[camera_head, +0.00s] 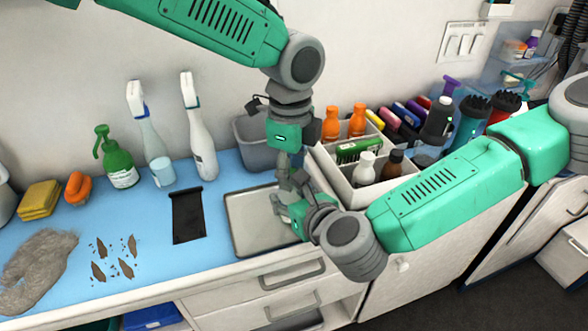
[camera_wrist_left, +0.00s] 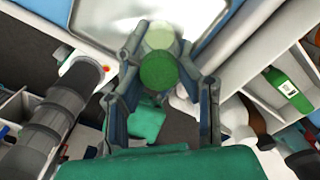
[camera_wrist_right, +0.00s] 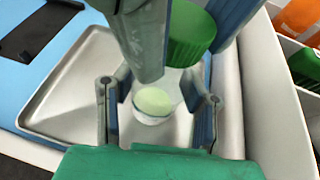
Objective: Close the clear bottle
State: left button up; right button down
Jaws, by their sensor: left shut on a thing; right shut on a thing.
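The clear bottle (camera_wrist_right: 152,108), with pale green contents showing at its round top, stands between the fingers of my right gripper (camera_wrist_right: 155,110), which is shut on it. A dark green ribbed cap (camera_wrist_right: 190,35) is held by my left gripper (camera_wrist_left: 160,85), which comes down from above. The cap also shows in the left wrist view (camera_wrist_left: 158,70), with the pale bottle top (camera_wrist_left: 160,36) beyond it. The cap is apart from the bottle, above and a little to one side. In the head view, my left gripper (camera_head: 286,178) and right gripper (camera_head: 286,204) meet over the tray and hide both.
A metal tray (camera_head: 246,222) lies on the blue mat (camera_head: 150,218). A white divided organizer (camera_head: 345,190) with bottles stands right of it, a grey bin (camera_head: 252,142) behind. Spray bottles (camera_head: 200,130) stand left.

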pick_arm(q)
jog(key=shift+o, duration=0.4)
jog(key=m, duration=0.2)
jog(key=a+m, duration=0.1)
jog(key=m, duration=0.4)
jog(key=shift+s+a+m, duration=0.25)
jog(key=shift+s+m, duration=0.1)
jog(key=shift+m, duration=0.05)
jog(key=shift+o, duration=0.2)
jog(key=m, duration=0.4)
jog(key=shift+a+f, duration=0.1)
jog(key=shift+a, duration=0.15)
jog(key=shift+o, duration=0.2)
jog(key=m, duration=0.7)
jog(key=shift+w+a, duration=0.1)
jog(key=shift+w, duration=0.15)
jog(key=m, duration=0.4)
jog(key=shift+w+a+m, duration=0.2)
jog(key=shift+w+m, duration=0.05)
jog(key=shift+m, duration=0.05)
jog(key=shift+c, duration=0.4)
jog(key=o, duration=0.7)
jog(key=shift+d, duration=0.1)
